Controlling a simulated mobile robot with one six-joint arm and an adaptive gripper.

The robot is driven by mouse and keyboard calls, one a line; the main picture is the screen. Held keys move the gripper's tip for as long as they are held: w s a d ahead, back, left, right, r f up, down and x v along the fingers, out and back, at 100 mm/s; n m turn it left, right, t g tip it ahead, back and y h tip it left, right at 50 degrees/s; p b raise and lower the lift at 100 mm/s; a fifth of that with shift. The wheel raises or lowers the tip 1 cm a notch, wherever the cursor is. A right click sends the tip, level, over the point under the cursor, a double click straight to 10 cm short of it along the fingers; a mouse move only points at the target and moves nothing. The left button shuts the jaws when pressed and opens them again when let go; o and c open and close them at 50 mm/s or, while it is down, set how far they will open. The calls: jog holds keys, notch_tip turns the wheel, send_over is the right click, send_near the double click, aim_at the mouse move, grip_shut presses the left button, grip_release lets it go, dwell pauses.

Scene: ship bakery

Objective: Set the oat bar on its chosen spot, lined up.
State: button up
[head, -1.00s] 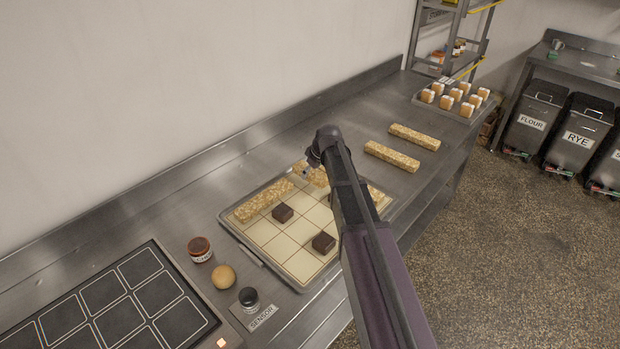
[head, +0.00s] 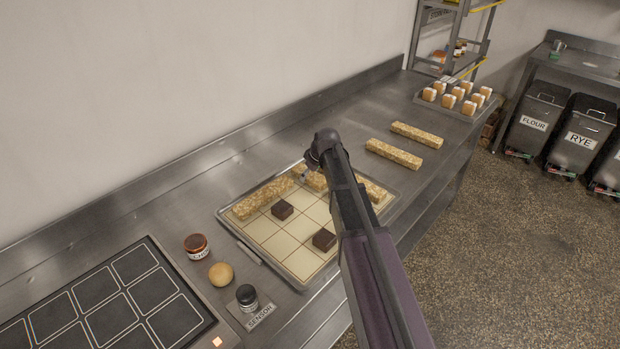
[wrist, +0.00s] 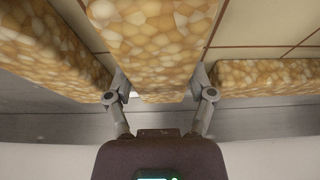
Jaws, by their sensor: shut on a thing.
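My gripper (wrist: 158,88) is shut on an oat bar (wrist: 150,40), with one finger on each side of it. In the head view my arm hides most of the gripper and of this held bar (head: 315,181), which is over the tray's far part. A second oat bar (head: 262,198) lies along the tray's left edge, and a third (head: 374,191) shows right of my arm. In the wrist view, bars flank the held one on the left (wrist: 45,50) and right (wrist: 270,76). I cannot tell whether the held bar touches the tray (head: 244,247).
Two dark brown blocks (head: 282,210) (head: 324,240) sit on the tray's cream grid squares. Two loose oat bars (head: 394,154) (head: 417,135) lie on the counter beyond.

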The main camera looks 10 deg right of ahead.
aim_at(312, 175)
jog(key=shift+f, duration=0.15)
jog(key=o, duration=1.1)
jog(key=shift+o, duration=0.2)
jog(key=shift+r, duration=0.2)
jog(key=p+v, duration=0.3)
jog(key=shift+r, duration=0.35)
jog(key=p+v, duration=0.8)
jog(key=shift+s+d+r, duration=0.1)
dwell(0.3)
